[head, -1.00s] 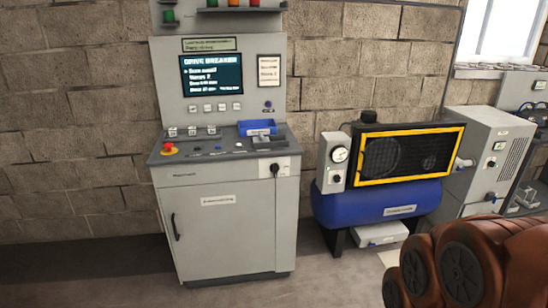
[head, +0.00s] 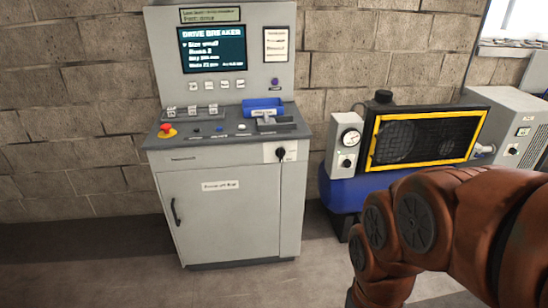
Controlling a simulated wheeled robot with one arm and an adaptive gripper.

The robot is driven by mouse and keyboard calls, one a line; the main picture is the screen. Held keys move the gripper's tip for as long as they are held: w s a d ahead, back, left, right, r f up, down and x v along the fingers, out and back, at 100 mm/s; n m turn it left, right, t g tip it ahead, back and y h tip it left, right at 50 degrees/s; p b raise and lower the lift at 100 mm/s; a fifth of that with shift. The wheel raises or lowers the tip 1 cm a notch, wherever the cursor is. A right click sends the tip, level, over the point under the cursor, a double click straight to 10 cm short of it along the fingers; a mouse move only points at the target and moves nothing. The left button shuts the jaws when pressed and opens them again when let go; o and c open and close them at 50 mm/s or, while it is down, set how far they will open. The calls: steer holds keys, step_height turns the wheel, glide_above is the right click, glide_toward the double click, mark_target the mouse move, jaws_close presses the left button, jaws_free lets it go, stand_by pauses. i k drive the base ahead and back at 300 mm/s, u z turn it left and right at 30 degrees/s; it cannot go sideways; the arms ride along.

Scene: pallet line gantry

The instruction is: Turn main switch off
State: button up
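A grey control console (head: 222,212) stands against the block wall. A black rotary switch (head: 280,153) sits on a pale plate at the upper right of its front, just under the desk edge. Its handle looks roughly upright, but the markings are too small to read, so I cannot tell its setting. My brown arm reaches in from the right edge, in front of the blue compressor tank. Its end is outside the picture, so my gripper does not show. Nothing covers the switch.
A red mushroom button (head: 167,130) on a yellow base and a blue tray (head: 262,107) are on the desk. A lit screen (head: 212,49) is above. A compressor with a yellow-framed guard (head: 375,144) stands to the right. The floor before the console looks clear.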

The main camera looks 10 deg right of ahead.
mark_target(280, 152)
steer(key=u, duration=0.5)
steer(key=k, duration=0.6)
steer(key=u, duration=1.05)
steer(key=i, duration=1.3)
steer(key=z, duration=0.95)
steer(key=i, duration=0.35)
steer(key=z, duration=0.45)
